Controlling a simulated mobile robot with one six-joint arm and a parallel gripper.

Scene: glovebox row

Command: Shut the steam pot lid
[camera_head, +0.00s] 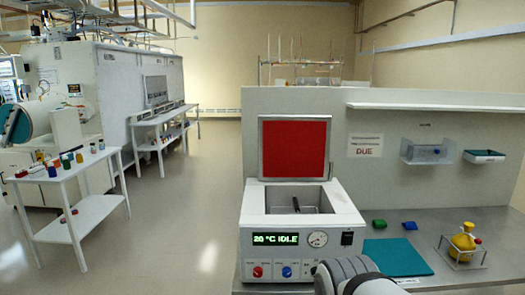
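The steam pot (280,222) is a white box on the bench, with a green display reading "20 °C IDLE", a round gauge and several knobs on its front. Its lid (295,148) stands upright at the back edge, open, with a red inner face towards me. The open top shows a grey well with a small dark rod-like thing in it. A grey and white part of my arm shows at the bottom edge, in front of the pot's lower right. My gripper's fingers do not show.
A shelf (430,107) juts from the panel above. Open floor lies left.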

